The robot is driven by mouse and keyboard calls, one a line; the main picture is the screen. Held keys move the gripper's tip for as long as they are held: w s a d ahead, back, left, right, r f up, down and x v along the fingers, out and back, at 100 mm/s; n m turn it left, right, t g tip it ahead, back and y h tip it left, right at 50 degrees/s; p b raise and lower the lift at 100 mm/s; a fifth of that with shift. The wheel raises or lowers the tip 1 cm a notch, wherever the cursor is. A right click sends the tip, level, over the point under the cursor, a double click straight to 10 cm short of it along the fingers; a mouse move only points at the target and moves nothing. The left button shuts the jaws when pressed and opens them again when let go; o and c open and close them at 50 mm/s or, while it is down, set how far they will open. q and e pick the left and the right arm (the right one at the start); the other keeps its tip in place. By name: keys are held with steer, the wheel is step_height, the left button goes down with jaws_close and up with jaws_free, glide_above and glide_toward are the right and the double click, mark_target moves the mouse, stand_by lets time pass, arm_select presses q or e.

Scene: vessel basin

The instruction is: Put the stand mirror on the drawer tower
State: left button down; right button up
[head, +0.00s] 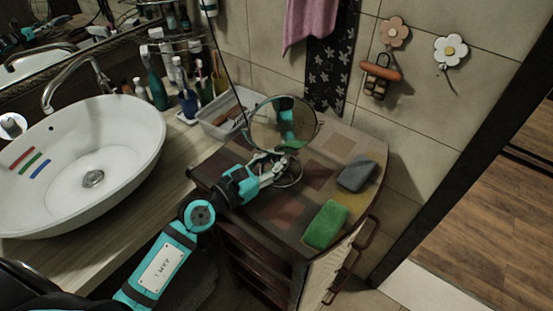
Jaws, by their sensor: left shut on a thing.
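The round stand mirror (284,122) is upright over the back left part of the drawer tower's top (282,216). Its round foot (289,172) shows behind the fingers, and I cannot tell whether it touches the top. My left gripper (275,165) reaches in from the front left and is shut on the stand mirror low down, near its stem. The fingers hide part of the stem and foot. My right gripper is not in view.
A green sponge (325,225) and a grey sponge (357,173) lie on the right side of the tower top. A white basin (80,160), bottles and a pale tray (222,115) stand on the counter at left. The tiled wall is behind.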

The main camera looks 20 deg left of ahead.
arm_select(q)
steer(key=c, duration=1.7)
jaws_free()
steer(key=shift+f, duration=0.15)
steer(key=o, duration=0.4)
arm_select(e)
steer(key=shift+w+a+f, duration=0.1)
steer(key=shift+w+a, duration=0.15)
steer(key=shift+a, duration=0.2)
arm_select(q)
steer(key=shift+s+a, duration=0.1)
steer(key=b+v, duration=0.4)
steer(key=v, duration=0.6)
steer(key=shift+s+a+f+b, duration=0.1)
steer(key=shift+s+a+b, duration=0.05)
steer(key=shift+s+b, duration=0.2)
steer(key=shift+s+a+r, duration=0.25)
steer(key=shift+s, duration=0.2)
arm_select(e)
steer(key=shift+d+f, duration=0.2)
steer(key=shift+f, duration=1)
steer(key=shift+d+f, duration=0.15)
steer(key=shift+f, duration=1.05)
